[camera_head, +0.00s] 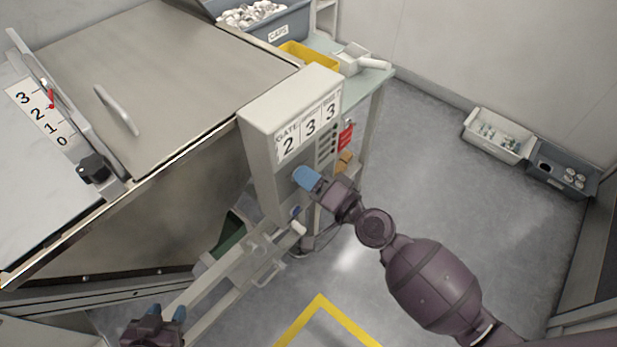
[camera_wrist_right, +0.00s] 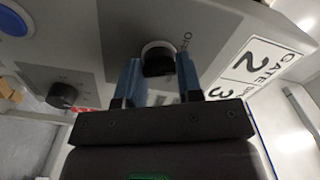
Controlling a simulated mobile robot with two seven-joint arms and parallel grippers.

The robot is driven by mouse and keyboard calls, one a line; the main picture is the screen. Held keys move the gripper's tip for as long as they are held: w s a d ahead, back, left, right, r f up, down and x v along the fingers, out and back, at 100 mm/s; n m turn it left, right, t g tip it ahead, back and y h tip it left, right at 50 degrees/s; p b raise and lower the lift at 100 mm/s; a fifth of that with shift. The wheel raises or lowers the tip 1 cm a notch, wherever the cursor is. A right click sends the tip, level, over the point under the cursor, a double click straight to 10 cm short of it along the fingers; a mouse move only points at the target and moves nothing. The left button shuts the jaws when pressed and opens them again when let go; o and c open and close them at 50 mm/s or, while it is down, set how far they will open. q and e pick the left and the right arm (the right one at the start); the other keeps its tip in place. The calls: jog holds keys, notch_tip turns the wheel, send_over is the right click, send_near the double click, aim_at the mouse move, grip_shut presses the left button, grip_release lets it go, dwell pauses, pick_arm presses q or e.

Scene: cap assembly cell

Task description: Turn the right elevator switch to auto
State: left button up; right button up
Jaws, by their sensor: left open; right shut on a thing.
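A grey control box (camera_head: 289,115) with a display reading 2, 3, 3 stands at the middle of the head view. My right gripper (camera_head: 306,178) is at its front face, below the display. In the right wrist view its two blue fingers (camera_wrist_right: 160,82) are shut on a black rotary switch knob (camera_wrist_right: 158,60) on the panel. Small lettering beside that knob is only partly readable. A second black knob (camera_wrist_right: 62,95) is on the panel to the left, clear of the fingers. I cannot tell which knob is the right elevator switch. My left gripper (camera_head: 168,313) is open, at the bottom left.
A blue button (camera_wrist_right: 14,20) is at the panel's upper left in the right wrist view. A pale rail (camera_head: 225,275) runs below the box. A big machine (camera_head: 175,60) fills the left.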

jog(key=shift+f+m, duration=0.1)
jog(key=shift+m, duration=2.2)
jog(key=o, duration=0.9)
jog(key=b+v, duration=0.3)
jog(key=v, duration=0.7)
jog(key=shift+s+d, duration=0.25)
jog(key=shift+d, duration=0.05)
